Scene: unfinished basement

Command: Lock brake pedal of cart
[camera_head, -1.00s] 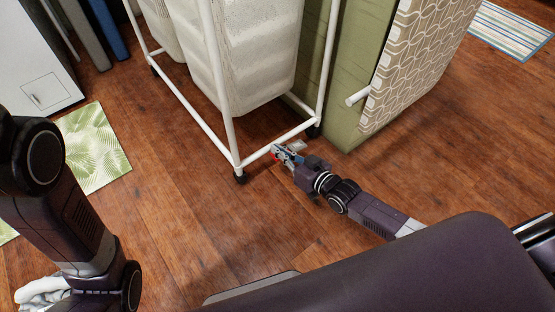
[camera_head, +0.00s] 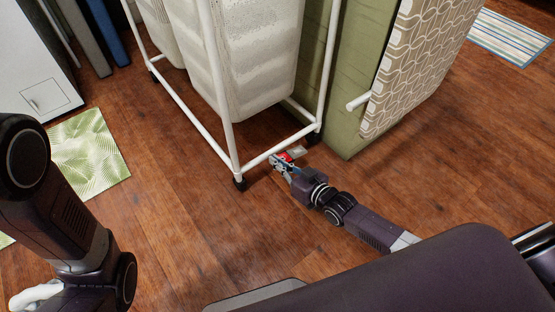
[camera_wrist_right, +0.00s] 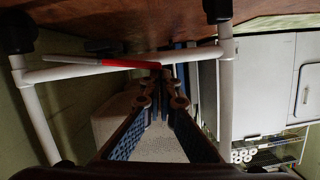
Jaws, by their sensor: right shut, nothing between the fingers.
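The white-framed cart (camera_head: 228,130) stands on the wood floor on dark casters. Its brake pedal (camera_head: 286,156), red with a grey plate, is at the low front bar. In the right wrist view the red pedal (camera_wrist_right: 100,63) runs along the white bar, its red end near my fingertips. My right gripper (camera_head: 277,162) is shut and empty, its tips at the bar beside the pedal. Its fingers (camera_wrist_right: 163,75) meet near the pedal's end in the wrist view; I cannot tell whether they touch it.
A green cabinet-like piece (camera_head: 347,85) with a patterned cover (camera_head: 420,60) stands close right of the cart. A green leaf mat (camera_head: 88,155) lies at left, a striped rug (camera_head: 510,32) at upper right. The floor in front of the cart is clear.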

